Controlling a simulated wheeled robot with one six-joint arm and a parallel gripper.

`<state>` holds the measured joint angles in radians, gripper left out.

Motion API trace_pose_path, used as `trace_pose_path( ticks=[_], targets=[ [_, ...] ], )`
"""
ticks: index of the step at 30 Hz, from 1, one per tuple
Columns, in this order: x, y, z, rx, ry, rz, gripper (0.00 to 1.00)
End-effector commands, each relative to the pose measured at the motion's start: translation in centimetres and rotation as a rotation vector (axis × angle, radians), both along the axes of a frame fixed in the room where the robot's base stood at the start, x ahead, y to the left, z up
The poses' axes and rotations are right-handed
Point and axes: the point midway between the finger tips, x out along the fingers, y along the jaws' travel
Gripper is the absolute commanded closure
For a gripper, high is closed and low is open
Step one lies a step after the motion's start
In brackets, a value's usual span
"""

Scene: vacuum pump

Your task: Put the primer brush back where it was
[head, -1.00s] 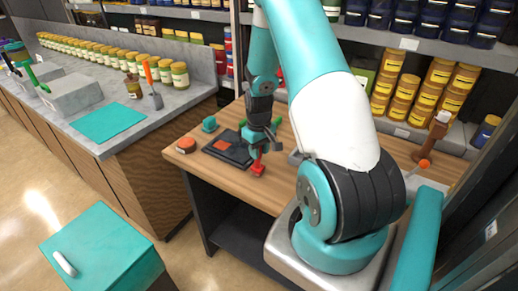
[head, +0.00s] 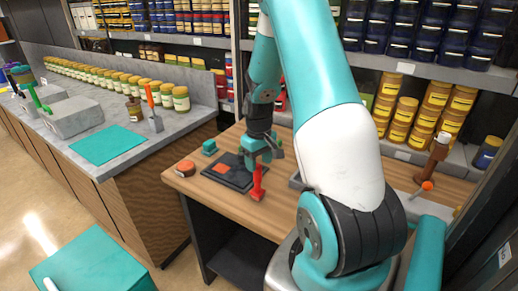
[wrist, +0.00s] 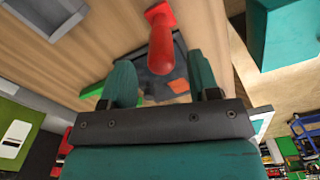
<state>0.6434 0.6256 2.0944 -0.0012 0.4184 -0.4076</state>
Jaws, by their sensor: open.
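A red-handled tool (head: 258,184), which looks like the primer brush, stands upright at the front edge of the wooden table, beside a dark mat (head: 240,178) with an orange square. My gripper (head: 263,157) is open just above it, fingers pointing down. In the wrist view the red handle (wrist: 160,40) shows between and beyond the two teal fingers, its rounded end towards the camera. No grip on it shows. The tool's lower end is hard to make out.
A teal block (head: 209,147) and a round orange-brown tin (head: 185,168) stand left of the mat. An orange-handled brush (head: 152,103) and a green-handled one (head: 39,99) are on the stone counter. A brown bottle-like thing (head: 437,155) stands at the table's right.

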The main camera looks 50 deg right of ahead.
Motion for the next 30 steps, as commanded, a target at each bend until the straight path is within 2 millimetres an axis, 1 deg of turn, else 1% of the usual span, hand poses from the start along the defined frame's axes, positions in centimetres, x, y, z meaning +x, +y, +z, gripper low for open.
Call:
trace_pose_path(
  ticks=[3,6,9,12,16,17,19,20,23,24,26,27,29,30],
  targets=[
    [0.1,-0.1,2.6,-0.005,-0.006,0.000,0.44],
    [0.1,-0.1,4.5,-0.003,-0.004,0.000,0.44],
    [0.0,0.0,5.9,-0.002,-0.003,0.000,0.44],
    [0.0,0.0,6.7,0.000,-0.001,0.000,0.44],
    [0.0,0.0,7.1,0.001,0.001,0.001,0.44],
    [0.0,0.2,7.2,0.002,0.000,0.003,0.44],
    [0.4,1.2,7.6,0.005,-0.008,0.022,0.44],
    [0.7,2.0,7.9,0.008,-0.015,0.038,0.44],
    [1.7,6.8,9.7,0.030,-0.048,0.122,0.44],
    [1.9,9.4,10.6,0.045,-0.065,0.169,0.44],
    [1.8,14.0,12.0,0.073,-0.092,0.251,0.44],
    [1.4,17.2,13.0,0.094,-0.109,0.309,0.44],
    [0.0,21.8,14.3,0.130,-0.129,0.398,0.44],
    [-1.2,24.7,15.0,0.156,-0.139,0.458,0.44]
  ],
)
